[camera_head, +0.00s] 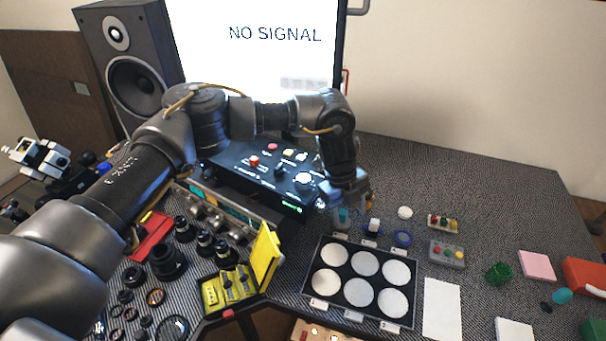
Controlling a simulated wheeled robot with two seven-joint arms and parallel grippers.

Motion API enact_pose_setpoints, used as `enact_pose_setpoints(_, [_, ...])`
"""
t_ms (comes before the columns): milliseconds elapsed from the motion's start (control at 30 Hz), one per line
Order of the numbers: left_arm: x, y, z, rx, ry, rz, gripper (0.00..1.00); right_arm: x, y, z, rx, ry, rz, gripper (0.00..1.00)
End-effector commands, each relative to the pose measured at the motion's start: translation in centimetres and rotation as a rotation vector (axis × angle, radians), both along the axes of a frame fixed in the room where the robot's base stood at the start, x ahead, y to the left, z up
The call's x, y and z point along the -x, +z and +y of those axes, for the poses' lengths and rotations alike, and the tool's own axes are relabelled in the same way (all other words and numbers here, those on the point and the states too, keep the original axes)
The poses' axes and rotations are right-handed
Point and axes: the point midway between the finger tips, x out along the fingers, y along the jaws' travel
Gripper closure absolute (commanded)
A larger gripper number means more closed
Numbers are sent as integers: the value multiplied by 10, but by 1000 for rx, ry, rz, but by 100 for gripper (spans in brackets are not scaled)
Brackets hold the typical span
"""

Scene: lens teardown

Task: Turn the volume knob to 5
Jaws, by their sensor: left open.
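A black control box (235,160) with coloured buttons and knobs sits below the screen. A round white-faced dial (304,180) is near its right end, but its marks are too small to read. I cannot tell for sure which control is the volume knob. My left arm reaches across from the left, over the box and hiding part of it. My left gripper (346,204) points down just right of the box's right end, apart from the dial. It is open, with nothing seen between its fingers. My right gripper is not in view.
A black tray (324,251) with several white discs lies in front of the gripper. A yellow open case (265,256) and black lens parts (167,260) are at the left. A speaker (133,75) and screen (255,55) stand behind. The table's back right is clear.

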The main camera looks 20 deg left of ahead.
Motion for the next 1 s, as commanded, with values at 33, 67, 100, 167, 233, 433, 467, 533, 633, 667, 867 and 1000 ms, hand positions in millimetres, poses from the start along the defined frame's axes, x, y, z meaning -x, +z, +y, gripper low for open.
enact_pose_setpoints(33, [-20, 28, 28, -69, 48, -13, 44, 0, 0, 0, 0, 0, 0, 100])
enact_pose_setpoints(67, [-28, 42, 44, -104, 79, -11, 44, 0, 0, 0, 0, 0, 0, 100])
enact_pose_setpoints(100, [-37, 61, 63, -144, 122, -8, 44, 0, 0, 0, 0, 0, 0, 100])
enact_pose_setpoints(167, [-46, 87, 86, -190, 181, -6, 44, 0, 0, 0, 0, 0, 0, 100])
enact_pose_setpoints(233, [-53, 113, 107, -225, 241, -5, 44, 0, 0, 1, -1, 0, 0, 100])
enact_pose_setpoints(433, [-58, 148, 132, -260, 330, -2, 44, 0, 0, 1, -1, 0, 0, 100])
enact_pose_setpoints(467, [-58, 150, 133, -262, 332, -1, 44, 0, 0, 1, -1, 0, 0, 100])
enact_pose_setpoints(533, [-58, 150, 134, -263, 334, 0, 44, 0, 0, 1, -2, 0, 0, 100])
enact_pose_setpoints(633, [-58, 146, 134, -263, 332, 1, 44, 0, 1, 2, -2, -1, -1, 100])
enact_pose_setpoints(667, [-58, 143, 134, -262, 331, 1, 44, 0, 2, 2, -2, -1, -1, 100])
enact_pose_setpoints(867, [-57, 112, 134, -263, 328, 2, 44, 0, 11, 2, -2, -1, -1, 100])
enact_pose_setpoints(1000, [-57, 85, 134, -263, 329, 2, 44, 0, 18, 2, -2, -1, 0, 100])
